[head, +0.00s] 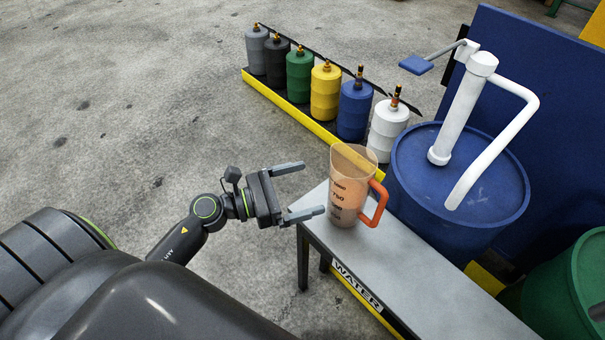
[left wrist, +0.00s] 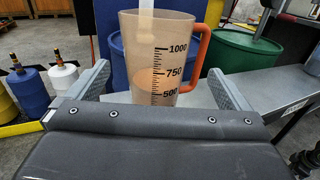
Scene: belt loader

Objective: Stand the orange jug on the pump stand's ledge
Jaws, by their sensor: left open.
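The orange jug (head: 350,188) stands upright on the near left end of the grey ledge (head: 432,267), which is marked WATER on its front edge. It is see-through with a scale and an orange handle on its right, and some orange tint shows low inside. My left gripper (head: 307,190) is open just left of the jug, fingers pointing at it. In the left wrist view the jug (left wrist: 162,62) shows beyond and between the two open fingers (left wrist: 165,85); I cannot tell whether they touch it.
A blue drum (head: 410,160) with a white pump (head: 470,105) and curved spout stands behind the ledge. A green drum (head: 570,290) is at the right. Several coloured bottles line a yellow-edged rack (head: 300,118) behind. Open floor lies at the left.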

